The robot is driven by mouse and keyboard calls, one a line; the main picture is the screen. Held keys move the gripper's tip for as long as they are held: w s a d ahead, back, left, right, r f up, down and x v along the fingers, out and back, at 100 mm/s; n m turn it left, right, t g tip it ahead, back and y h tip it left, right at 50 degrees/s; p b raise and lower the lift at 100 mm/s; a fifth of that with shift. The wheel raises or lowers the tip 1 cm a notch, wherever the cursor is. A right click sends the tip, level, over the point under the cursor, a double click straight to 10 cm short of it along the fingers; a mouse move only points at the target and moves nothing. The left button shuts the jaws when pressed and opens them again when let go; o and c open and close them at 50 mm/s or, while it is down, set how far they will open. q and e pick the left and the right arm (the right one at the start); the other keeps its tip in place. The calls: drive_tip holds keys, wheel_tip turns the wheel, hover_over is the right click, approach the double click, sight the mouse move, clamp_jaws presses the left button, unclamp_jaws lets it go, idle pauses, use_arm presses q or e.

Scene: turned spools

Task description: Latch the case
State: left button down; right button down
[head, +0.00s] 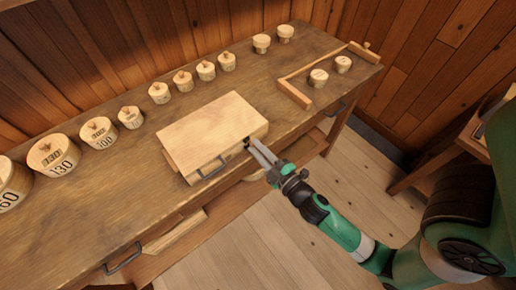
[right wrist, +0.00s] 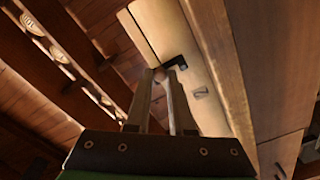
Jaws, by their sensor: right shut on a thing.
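The pale wooden case (head: 212,130) lies on the workbench with its lid down and a dark handle (head: 211,168) on its front side. My right gripper (head: 249,145) is at the case's front right corner, its fingers close together at a small dark latch. In the right wrist view the fingertips (right wrist: 164,72) meet beside the black latch (right wrist: 177,62) on the case's side (right wrist: 160,30). They appear shut on part of this latch, though the exact contact is small and partly hidden by the fingers. My left gripper is not in view.
The workbench (head: 105,215) carries a row of turned spools (head: 100,133) behind and left of the case. A wooden corner frame (head: 295,92) and two short spools (head: 318,77) are at the right. A drawer (head: 175,232) stands partly out below the front edge.

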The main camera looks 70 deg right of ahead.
drive_tip(key=c, duration=0.8)
unclamp_jaws()
drive_tip(key=shift+s+a+f+b, duration=0.15)
drive_tip(key=shift+s+a+b, duration=0.1)
drive_tip(key=shift+s+b, duration=0.05)
drive_tip(key=b+v, duration=0.2)
drive_tip(key=v, duration=0.3)
drive_tip(key=b+v, duration=0.3)
drive_tip(key=v, duration=0.3)
drive_tip(key=shift+d+r, duration=0.1)
drive_tip(key=shift+r, duration=0.1)
